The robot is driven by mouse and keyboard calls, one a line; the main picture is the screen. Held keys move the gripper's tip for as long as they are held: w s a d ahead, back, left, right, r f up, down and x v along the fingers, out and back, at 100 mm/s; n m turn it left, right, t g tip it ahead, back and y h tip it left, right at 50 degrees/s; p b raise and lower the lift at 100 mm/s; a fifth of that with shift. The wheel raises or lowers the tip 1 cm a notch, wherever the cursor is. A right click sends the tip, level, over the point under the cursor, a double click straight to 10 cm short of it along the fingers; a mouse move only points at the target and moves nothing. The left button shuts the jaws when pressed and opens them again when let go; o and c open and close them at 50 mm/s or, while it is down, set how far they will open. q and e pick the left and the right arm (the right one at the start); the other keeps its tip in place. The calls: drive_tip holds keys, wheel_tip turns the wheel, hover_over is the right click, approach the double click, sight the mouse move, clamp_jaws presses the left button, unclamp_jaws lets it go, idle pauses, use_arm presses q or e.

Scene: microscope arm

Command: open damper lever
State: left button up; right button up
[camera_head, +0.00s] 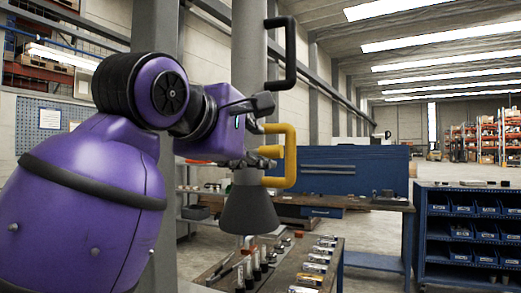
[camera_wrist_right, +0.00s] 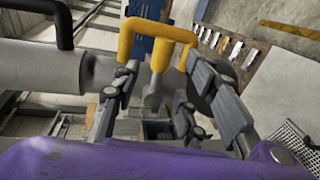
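The damper lever is a yellow U-shaped handle (camera_head: 290,157) on a grey vertical pipe (camera_head: 248,50) above a dark cone-shaped hood (camera_head: 248,208). My right gripper (camera_head: 262,141) is at the lever, its fingers spread. Whether a fingertip touches the yellow handle I cannot tell. The purple gripper body hides part of the pipe in the head view. My left gripper is not in view.
A black U-shaped handle (camera_head: 291,50) is fixed on the pipe above the lever. Below the hood is a workbench (camera_head: 285,272) with several small items. A blue-backed bench (camera_head: 355,172) and a shelf unit with blue bins (camera_head: 470,225) stand to the right.

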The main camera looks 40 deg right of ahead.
drive_tip(key=v, duration=0.7)
drive_tip(key=shift+a, duration=0.25)
drive_tip(key=shift+s, duration=0.1)
